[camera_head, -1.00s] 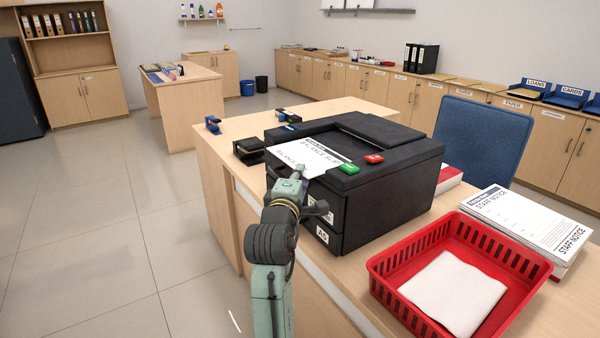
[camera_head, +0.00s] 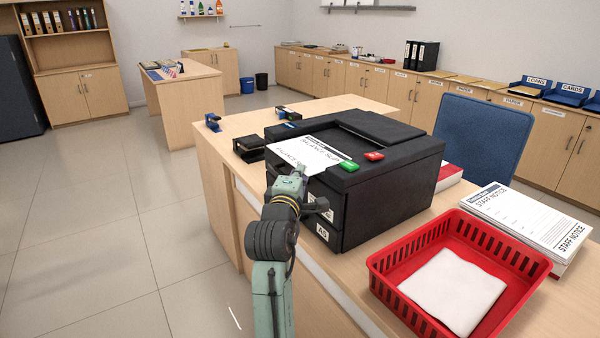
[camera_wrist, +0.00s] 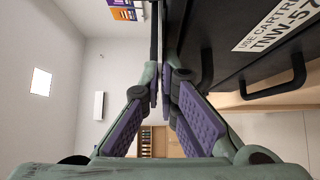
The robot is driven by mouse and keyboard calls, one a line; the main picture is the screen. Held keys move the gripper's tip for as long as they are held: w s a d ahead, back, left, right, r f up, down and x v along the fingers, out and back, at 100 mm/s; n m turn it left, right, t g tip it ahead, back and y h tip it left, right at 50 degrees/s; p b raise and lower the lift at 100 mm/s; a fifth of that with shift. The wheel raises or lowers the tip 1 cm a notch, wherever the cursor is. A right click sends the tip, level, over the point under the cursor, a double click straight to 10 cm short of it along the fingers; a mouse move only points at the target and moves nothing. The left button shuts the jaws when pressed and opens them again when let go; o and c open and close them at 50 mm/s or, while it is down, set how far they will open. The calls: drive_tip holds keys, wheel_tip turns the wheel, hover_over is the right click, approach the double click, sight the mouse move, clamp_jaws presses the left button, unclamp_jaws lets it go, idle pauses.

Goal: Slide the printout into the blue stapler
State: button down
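The printout (camera_head: 318,155), a white sheet headed "Balance Slip", lies on top of the black printer (camera_head: 385,195), its near end bending down toward my gripper. My gripper (camera_head: 293,172) is at the printer's front edge, at that near end. In the wrist view, the purple-padded fingers (camera_wrist: 162,88) are close together, with a thin edge-on strip running up between them that looks like the sheet. The blue stapler (camera_head: 212,123) stands on the counter's far left corner, apart from my gripper and the sheet.
A black device (camera_head: 250,149) and a dark, blue-and-green-marked item (camera_head: 287,114) stand on the counter between printer and stapler. A red basket (camera_head: 510,262) holding white paper and a staff-notice stack (camera_head: 530,218) are at right. Bare counter (camera_head: 245,125) surrounds the stapler.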

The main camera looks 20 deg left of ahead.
idle(0.6)
wheel_tip(320, 180, up, 3)
drive_tip(key=shift+f+p, duration=0.2)
drive_tip(key=shift+p, duration=1.05)
drive_tip(key=s+d+r+p, duration=0.1)
drive_tip(key=s+r+p, duration=0.1)
drive_tip(key=s, duration=0.5)
drive_tip(key=s+r+p, duration=0.3)
drive_tip(key=s, duration=0.4)
drive_tip(key=shift+d, duration=0.4)
drive_tip(key=shift+f, duration=0.1)
